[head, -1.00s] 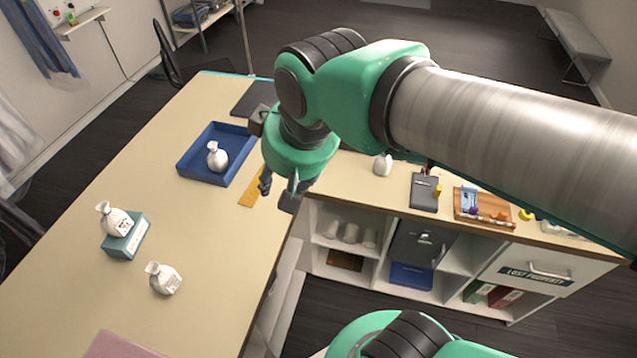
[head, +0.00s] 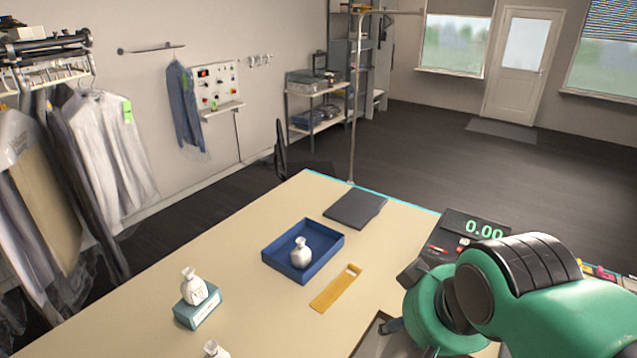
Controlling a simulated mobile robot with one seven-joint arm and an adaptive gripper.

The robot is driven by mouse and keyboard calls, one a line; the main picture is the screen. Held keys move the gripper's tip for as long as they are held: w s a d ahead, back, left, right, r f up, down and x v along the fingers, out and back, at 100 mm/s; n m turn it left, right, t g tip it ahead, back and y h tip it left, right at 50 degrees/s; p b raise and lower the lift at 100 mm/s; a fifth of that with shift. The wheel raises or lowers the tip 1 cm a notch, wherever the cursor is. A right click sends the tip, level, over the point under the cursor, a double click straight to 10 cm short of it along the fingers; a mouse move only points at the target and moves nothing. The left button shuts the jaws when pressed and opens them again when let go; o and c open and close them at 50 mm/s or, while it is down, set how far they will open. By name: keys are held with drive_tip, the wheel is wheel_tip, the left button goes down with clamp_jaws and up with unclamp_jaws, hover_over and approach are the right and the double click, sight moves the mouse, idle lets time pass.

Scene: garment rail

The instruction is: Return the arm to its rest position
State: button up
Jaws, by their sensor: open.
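My green and black arm fills the lower right of the head view. A white bottle (head: 301,256) stands in the blue tray (head: 328,262), apart from my gripper.
A second white bottle (head: 194,287) stands on a teal box (head: 198,311); a third (head: 214,349) is cut off below. A yellow strip (head: 336,289) and dark pad (head: 355,208) lie on the table (head: 250,310). A scale display (head: 478,227) stands behind my arm. Garments (head: 110,145) hang left.

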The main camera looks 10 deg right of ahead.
wheel_tip(320, 180, down, 10)
drive_tip(key=b, duration=0.9)
drive_tip(key=shift+r, duration=0.15)
idle(0.6)
